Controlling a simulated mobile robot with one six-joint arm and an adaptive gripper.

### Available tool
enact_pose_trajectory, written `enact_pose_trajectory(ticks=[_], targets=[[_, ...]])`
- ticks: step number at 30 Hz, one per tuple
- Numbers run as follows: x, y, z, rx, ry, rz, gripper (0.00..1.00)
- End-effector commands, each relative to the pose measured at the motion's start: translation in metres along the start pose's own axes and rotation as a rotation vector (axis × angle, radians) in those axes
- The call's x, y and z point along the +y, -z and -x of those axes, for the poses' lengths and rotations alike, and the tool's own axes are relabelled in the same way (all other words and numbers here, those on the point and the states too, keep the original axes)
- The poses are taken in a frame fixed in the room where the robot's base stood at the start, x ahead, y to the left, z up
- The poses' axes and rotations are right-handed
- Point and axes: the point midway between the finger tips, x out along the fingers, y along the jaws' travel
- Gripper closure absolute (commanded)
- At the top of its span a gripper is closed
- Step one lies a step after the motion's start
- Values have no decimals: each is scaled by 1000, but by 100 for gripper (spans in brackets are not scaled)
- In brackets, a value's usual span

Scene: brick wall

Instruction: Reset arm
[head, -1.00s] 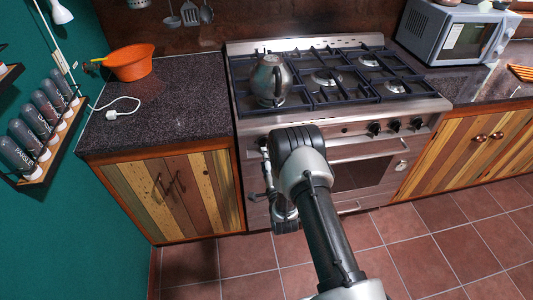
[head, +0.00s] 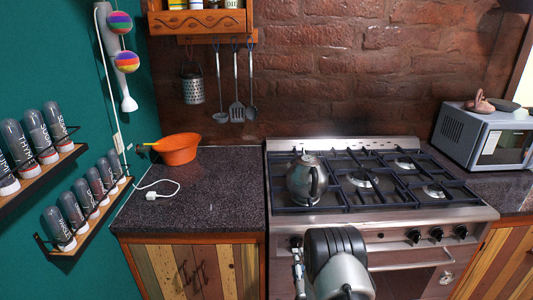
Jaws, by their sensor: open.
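My arm (head: 335,262) rises from the bottom edge in front of the oven, with its dark rounded joint uppermost. A narrow part of my gripper (head: 298,262) shows just left of that joint, in front of the oven's front panel. Most of it is hidden behind the arm or below the picture, and its fingertips are not clear. It is open, and I see nothing held in it.
A kettle (head: 306,180) stands on the stove (head: 345,205) just beyond my arm. An orange bowl (head: 178,150) and a white plug with cable (head: 152,195) lie on the left counter (head: 215,190). A microwave (head: 485,135) stands right. Bottle racks line the left wall.

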Motion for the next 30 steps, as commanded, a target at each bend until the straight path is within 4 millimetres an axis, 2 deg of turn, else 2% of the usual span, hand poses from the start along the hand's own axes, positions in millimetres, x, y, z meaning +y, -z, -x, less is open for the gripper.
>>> enact_pose_trajectory(ticks=[1,3,7,10,14,17,23,26,30], targets=[[-20,1,-10,0,-13,34,44],[-43,2,-20,-5,-59,101,44],[-88,4,-29,-26,-164,244,44],[-123,6,-26,-54,-244,356,44],[-167,8,-6,-105,-348,502,44],[-197,9,19,-156,-425,613,44],[-248,12,92,-285,-565,828,44],[-266,13,138,-364,-629,931,44],[-282,15,210,-490,-709,1069,44]])
